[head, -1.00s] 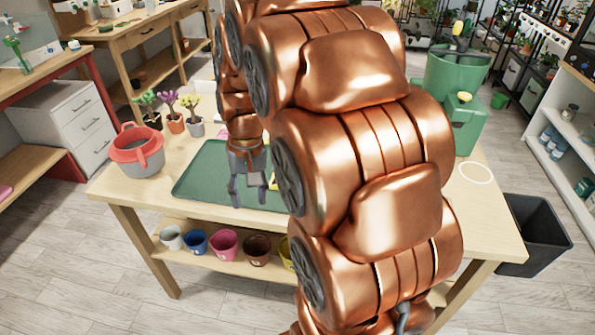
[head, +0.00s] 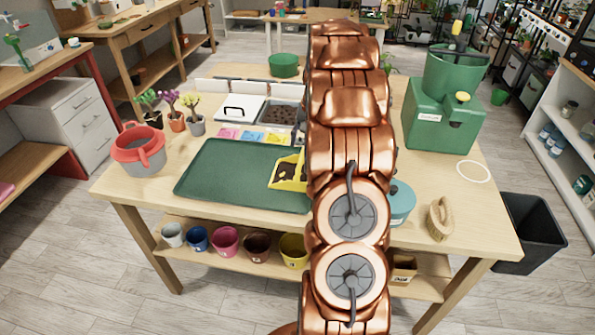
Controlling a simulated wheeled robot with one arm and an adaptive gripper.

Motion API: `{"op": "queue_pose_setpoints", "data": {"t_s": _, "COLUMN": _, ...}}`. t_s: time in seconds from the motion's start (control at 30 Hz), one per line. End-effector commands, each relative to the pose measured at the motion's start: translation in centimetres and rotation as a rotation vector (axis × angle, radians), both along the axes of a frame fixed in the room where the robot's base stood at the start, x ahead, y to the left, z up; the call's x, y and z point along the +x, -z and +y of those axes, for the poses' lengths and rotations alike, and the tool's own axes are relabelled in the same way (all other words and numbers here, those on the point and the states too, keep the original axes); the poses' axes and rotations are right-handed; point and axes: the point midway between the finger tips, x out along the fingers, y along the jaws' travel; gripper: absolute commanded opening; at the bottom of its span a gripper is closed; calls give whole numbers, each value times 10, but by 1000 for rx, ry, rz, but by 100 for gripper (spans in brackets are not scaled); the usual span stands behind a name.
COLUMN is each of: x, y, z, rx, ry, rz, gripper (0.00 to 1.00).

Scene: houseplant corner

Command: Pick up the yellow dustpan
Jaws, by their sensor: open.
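The yellow dustpan (head: 292,184) lies on the right end of the dark green mat or tray (head: 225,180) on the wooden table. Dark patches, perhaps soil, show in its pan. Its right part is hidden behind my copper arm, so I cannot see all of it. My gripper does not show now; my arm stands upright through the middle of the view and hides whatever is behind it.
A red-rimmed grey pail (head: 138,155) and small potted plants (head: 177,121) stand left. A black bin (head: 530,235) stands on the floor.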

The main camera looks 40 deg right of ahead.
Motion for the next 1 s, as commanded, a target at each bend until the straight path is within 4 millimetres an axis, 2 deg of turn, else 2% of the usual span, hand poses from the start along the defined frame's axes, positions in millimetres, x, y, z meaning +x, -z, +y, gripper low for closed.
{"op": "queue_pose_setpoints", "data": {"t_s": 0.23, "x": 2, "y": 20, "z": 1, "rx": 0, "ry": 2, "rz": 0, "gripper": 46}}
{"op": "queue_pose_setpoints", "data": {"t_s": 0.47, "x": 1, "y": 31, "z": 3, "rx": 0, "ry": 2, "rz": -1, "gripper": 46}}
{"op": "queue_pose_setpoints", "data": {"t_s": 0.67, "x": -4, "y": 53, "z": 8, "rx": 0, "ry": 3, "rz": 0, "gripper": 46}}
{"op": "queue_pose_setpoints", "data": {"t_s": 0.8, "x": 0, "y": 71, "z": 10, "rx": 1, "ry": 1, "rz": 2, "gripper": 46}}
{"op": "queue_pose_setpoints", "data": {"t_s": 1.0, "x": 1, "y": 76, "z": 10, "rx": -1, "ry": 1, "rz": -1, "gripper": 46}}
